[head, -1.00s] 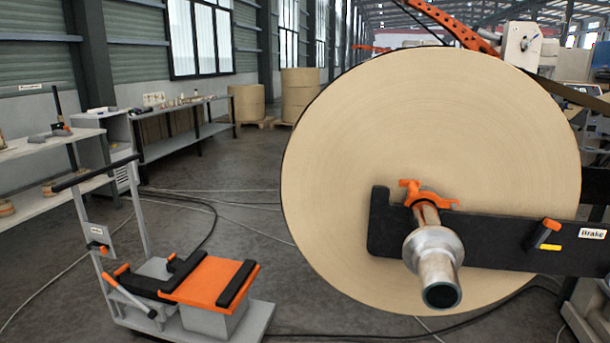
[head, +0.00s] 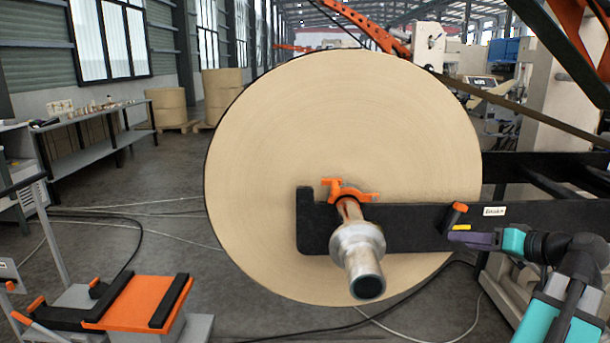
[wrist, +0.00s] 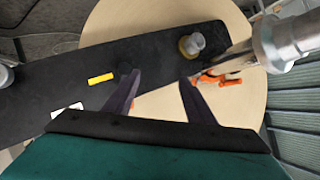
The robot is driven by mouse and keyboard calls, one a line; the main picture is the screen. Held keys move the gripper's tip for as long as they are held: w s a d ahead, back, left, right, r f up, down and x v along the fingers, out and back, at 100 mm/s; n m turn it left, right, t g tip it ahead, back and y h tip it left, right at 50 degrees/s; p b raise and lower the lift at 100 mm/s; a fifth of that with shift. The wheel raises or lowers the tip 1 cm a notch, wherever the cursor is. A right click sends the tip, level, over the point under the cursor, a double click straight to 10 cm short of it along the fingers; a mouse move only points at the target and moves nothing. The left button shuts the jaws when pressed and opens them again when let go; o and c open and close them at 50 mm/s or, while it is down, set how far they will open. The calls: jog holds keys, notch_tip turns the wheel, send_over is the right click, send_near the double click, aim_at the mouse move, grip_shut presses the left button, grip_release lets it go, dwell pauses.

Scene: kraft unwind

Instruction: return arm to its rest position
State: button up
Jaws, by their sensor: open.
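My gripper (head: 462,238) shows at the lower right of the head view, its purple fingers beside the black arm of the unwind stand (head: 400,226). It is just below the orange brake lever (head: 453,216) on that arm; I cannot tell whether they touch. In the wrist view my gripper (wrist: 158,80) has its two dark fingers spread, with no object seen between them. The black stand arm (wrist: 50,75) with its yellow mark (wrist: 101,79) lies beyond the fingers. The metal shaft (wrist: 285,42) and orange clamp (wrist: 215,78) are to the right.
The big kraft roll (head: 270,180) fills the middle, with its shaft (head: 362,265) jutting forward. An orange-topped cart (head: 140,302) stands at lower left. Cables (head: 130,245) cross the floor. A workbench (head: 95,140) and more rolls (head: 220,90) are at the back left.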

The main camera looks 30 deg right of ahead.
jog(key=w+a+f+n+g+y+p, duration=0.25)
jog(key=w+a+f+y, duration=0.25)
jog(key=w+a+f, duration=1.15)
jog(key=w+a+f+n+g+y, duration=0.25)
jog(key=a+f+g, duration=0.45)
jog(key=a+f, duration=1.35)
jog(key=s+a+f+n+g+h+p, duration=0.15)
jog(key=s+a+f+g, duration=0.55)
jog(key=s+a+f, duration=1.1)
jog(key=s+a+f+g+h+p, duration=0.1)
jog(key=s+a+f+g+h, duration=0.2)
jog(key=s+f, duration=0.45)
jog(key=s+d+f+h, duration=0.1)
jog(key=s+d+h, duration=0.2)
jog(key=d, duration=0.5)
jog(key=shift+m+t+h, duration=0.35)
jog(key=shift+m+h, duration=0.05)
jog(key=shift+m, duration=0.05)
jog(key=shift+s, duration=0.1)
